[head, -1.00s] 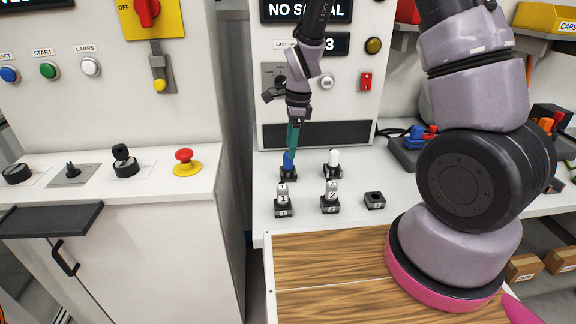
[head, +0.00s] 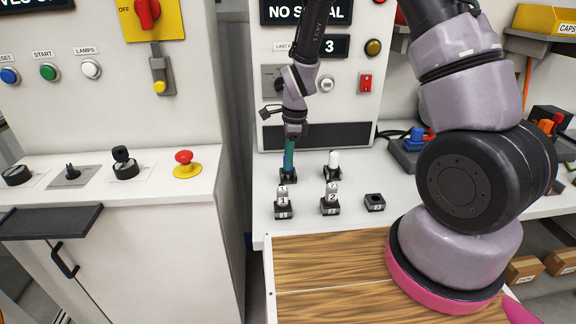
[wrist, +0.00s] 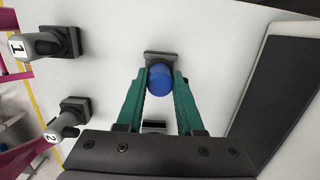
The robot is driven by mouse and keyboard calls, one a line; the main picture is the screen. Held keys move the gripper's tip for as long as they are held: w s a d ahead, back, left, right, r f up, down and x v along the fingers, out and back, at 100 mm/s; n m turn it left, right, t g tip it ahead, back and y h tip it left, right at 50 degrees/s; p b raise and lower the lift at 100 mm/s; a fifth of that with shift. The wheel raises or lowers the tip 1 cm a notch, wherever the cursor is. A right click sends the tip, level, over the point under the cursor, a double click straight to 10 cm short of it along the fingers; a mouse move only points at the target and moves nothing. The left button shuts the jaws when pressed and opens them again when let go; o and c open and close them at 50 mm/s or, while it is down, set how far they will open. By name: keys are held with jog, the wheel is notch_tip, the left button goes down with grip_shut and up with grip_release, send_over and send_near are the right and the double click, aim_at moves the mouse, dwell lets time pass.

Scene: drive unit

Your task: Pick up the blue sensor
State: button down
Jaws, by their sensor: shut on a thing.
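The blue sensor (wrist: 160,78) shows in the wrist view as a round blue top between the green fingers of my gripper (wrist: 160,90). The fingers are shut on it. Below it is a small dark square holder (wrist: 158,56); I cannot tell whether the sensor's lower end is still seated in it. In the head view my gripper (head: 289,162) points down over that holder (head: 287,175) at the back left of the white bench, and its fingers hide most of the sensor.
Close by stand a white-topped sensor (head: 334,160), a sensor marked 1 (head: 283,203), a sensor marked 2 (head: 330,200) and an empty dark holder (head: 374,202). A panel (head: 320,136) rises behind. A wooden board (head: 330,275) lies in front.

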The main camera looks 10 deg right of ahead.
notch_tip(320, 180, up, 10)
jog(key=shift+r, duration=0.1)
dwell(0.4)
